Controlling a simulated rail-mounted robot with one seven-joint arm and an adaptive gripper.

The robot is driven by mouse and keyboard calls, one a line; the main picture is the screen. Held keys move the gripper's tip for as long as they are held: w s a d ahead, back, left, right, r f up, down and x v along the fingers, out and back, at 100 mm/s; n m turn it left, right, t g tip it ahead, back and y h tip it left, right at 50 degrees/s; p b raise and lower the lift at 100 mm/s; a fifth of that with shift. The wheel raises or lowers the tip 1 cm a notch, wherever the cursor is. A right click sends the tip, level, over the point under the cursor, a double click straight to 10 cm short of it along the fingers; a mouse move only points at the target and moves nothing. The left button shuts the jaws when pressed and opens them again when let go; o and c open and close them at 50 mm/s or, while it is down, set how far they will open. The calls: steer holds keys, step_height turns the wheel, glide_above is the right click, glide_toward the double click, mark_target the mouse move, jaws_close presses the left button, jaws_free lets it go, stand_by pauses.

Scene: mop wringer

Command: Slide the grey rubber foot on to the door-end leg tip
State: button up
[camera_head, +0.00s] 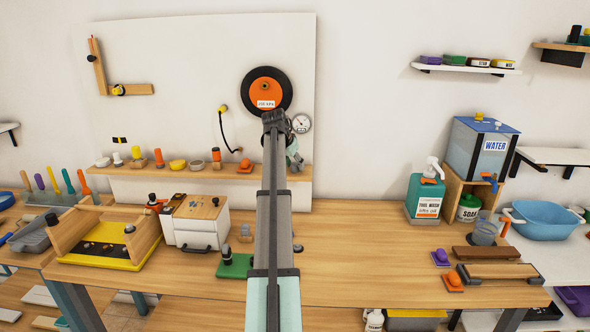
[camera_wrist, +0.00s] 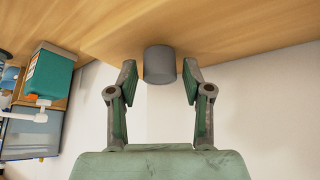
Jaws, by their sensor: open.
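A short grey cylinder, which looks like the grey rubber foot (camera_wrist: 160,66), shows in the wrist view against the edge of a wooden surface. My gripper (camera_wrist: 158,72) is open, with one finger on each side of the cylinder and a small gap showing at both sides. I cannot tell whether the cylinder is level with the fingertips or beyond them. In the head view my gripper (camera_head: 293,154) is mostly hidden behind my arm, in front of the white wall board. The grey foot is not clearly seen there. I cannot identify the door-end leg tip in either view.
A wooden bench (camera_head: 370,260) has clear room right of my arm. A white box (camera_head: 195,225) and a green block (camera_head: 235,266) stand left of it. A narrow shelf (camera_head: 140,170) holds small parts. A teal wash bottle (camera_head: 426,200) stands at the right.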

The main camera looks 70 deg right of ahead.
jaws_close()
steer(key=shift+r, duration=0.15)
steer(key=shift+r+p, duration=1.2)
steer(key=shift+r, duration=1.2)
steer(key=c, duration=0.7)
jaws_free()
steer(key=shift+c, duration=1.2)
